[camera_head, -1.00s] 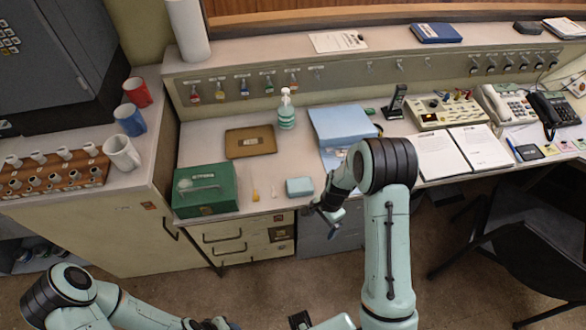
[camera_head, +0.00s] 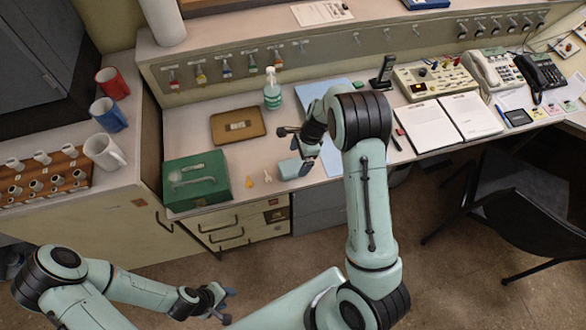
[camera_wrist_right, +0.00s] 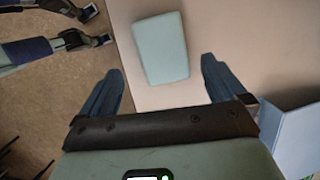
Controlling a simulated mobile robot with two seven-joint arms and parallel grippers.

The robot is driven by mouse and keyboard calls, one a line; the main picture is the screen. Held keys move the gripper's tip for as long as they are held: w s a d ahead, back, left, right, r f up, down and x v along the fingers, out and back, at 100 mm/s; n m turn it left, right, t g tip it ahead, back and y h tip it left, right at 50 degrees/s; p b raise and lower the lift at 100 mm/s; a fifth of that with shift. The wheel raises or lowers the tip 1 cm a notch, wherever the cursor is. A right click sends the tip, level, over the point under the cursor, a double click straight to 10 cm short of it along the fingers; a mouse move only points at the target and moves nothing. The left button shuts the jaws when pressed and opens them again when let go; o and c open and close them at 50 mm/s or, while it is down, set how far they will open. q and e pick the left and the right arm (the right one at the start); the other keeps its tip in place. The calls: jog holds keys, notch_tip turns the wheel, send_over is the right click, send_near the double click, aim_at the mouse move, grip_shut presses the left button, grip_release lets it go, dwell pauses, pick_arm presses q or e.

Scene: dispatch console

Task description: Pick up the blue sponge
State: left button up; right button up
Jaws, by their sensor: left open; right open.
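The light blue sponge (camera_head: 289,169) lies flat near the front edge of the desk, partly covered by my right gripper in the head view. My right gripper (camera_head: 298,148) is open and above the desk close to the sponge. In the right wrist view the sponge (camera_wrist_right: 160,47) is whole and lies beyond the two spread fingers of the right gripper (camera_wrist_right: 163,72), between their lines, with nothing held. My left gripper (camera_head: 223,302) is open and empty, low over the floor in front of the drawers.
The desk's front edge is close to the sponge.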

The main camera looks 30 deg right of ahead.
aim_at(294, 167)
jog(key=x, duration=0.5)
jog(key=shift+w+a, duration=0.1)
jog(key=shift+w, duration=0.05)
jog(key=shift+r, duration=0.1)
jog(key=c, duration=1.2)
notch_tip(294, 167, up, 10)
jog(key=shift+w+r+p, duration=0.1)
jog(key=shift+r+p, duration=0.1)
jog(key=shift+p, duration=0.3)
notch_tip(294, 167, up, 9)
jog(key=shift+s, duration=0.2)
pick_arm(q)
jog(key=shift+w+r, duration=0.7)
jog(key=shift+w, duration=0.2)
pick_arm(e)
jog(key=shift+r, duration=0.3)
